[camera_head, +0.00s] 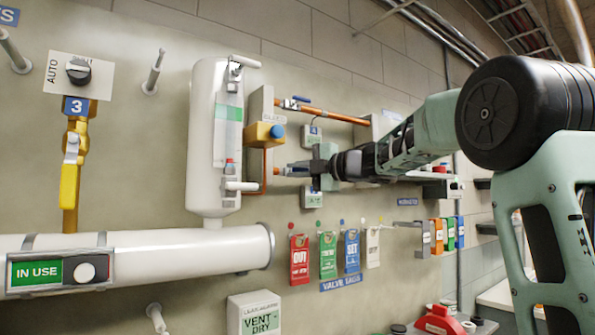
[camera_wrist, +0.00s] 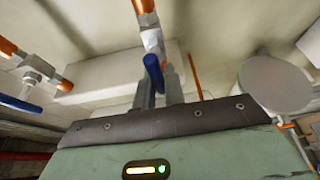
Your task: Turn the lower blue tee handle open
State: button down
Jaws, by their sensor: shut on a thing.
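The lower blue tee handle (camera_wrist: 154,74) shows in the wrist view as a short blue bar on a silver valve body with copper pipe. My gripper (camera_wrist: 160,82) has its two grey fingers at this handle, one on each side, and is shut on it. In the head view my gripper (camera_head: 296,169) reaches in from the right to the lower valve and hides most of it. The upper blue tee handle (camera_head: 301,99) sits on the copper pipe above, free of the gripper. It also shows at the left of the wrist view (camera_wrist: 20,104).
A white vertical tank (camera_head: 208,140) and a yellow box with a blue knob (camera_head: 263,134) are left of my gripper. Red (camera_head: 299,260), green and blue tags hang below. A large white pipe (camera_head: 180,247) runs at the lower left. A grey disc (camera_wrist: 275,84) is at the wrist view's right.

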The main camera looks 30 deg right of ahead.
jog(key=c, duration=1.5)
grip_release()
jog(key=b+v, duration=0.5)
jog(key=v, duration=1.2)
jog(key=shift+s, duration=0.2)
